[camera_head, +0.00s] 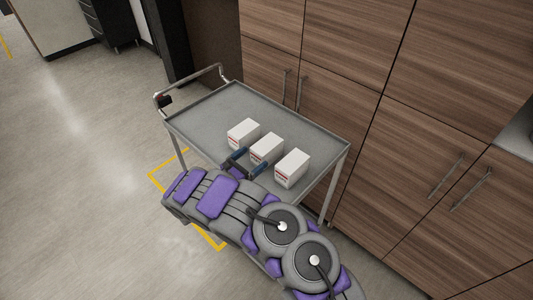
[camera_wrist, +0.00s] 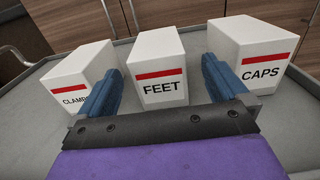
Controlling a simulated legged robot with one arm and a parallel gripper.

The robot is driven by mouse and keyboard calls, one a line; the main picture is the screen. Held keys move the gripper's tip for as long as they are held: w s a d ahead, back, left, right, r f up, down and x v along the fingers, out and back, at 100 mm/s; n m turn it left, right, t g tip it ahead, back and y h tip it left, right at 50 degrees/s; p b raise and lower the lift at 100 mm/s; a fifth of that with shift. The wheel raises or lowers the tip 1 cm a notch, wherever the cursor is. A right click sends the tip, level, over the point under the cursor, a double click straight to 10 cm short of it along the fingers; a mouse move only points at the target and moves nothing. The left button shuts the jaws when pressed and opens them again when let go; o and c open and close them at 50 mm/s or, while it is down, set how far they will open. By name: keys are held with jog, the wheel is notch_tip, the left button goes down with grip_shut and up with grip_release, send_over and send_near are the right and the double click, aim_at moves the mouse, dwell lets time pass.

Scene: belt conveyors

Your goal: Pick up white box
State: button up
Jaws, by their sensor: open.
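Three white boxes with red stripes stand in a row on a grey cart. In the wrist view they are the box beginning "CLAM" (camera_wrist: 82,75) at left, partly hidden by a finger, the FEET box (camera_wrist: 160,68) in the middle and the CAPS box (camera_wrist: 252,52) at right. In the head view they show as the left box (camera_head: 243,133), middle box (camera_head: 266,149) and right box (camera_head: 292,168). My gripper (camera_wrist: 162,82) is open, its blue fingers apart and pointing at the boxes, with the FEET box between them in the picture. The gripper also shows in the head view (camera_head: 248,161).
The cart (camera_head: 215,115) has a raised rim and a handle (camera_head: 190,85) at its far left. Wooden cabinets (camera_head: 330,60) stand close behind it. Open floor (camera_head: 90,130) lies to the left. The tray is bare left of the boxes.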

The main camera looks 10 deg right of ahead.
aim_at(264, 146)
jog(key=b+x, duration=0.1)
jog(key=x, duration=0.6)
jog(key=shift+w+r+b, duration=0.15)
jog(key=shift+w+b, duration=0.05)
jog(key=shift+b, duration=0.15)
jog(key=shift+a, duration=0.1)
jog(key=c, duration=1.3)
jog(key=shift+o, duration=0.2)
jog(key=shift+r, duration=0.1)
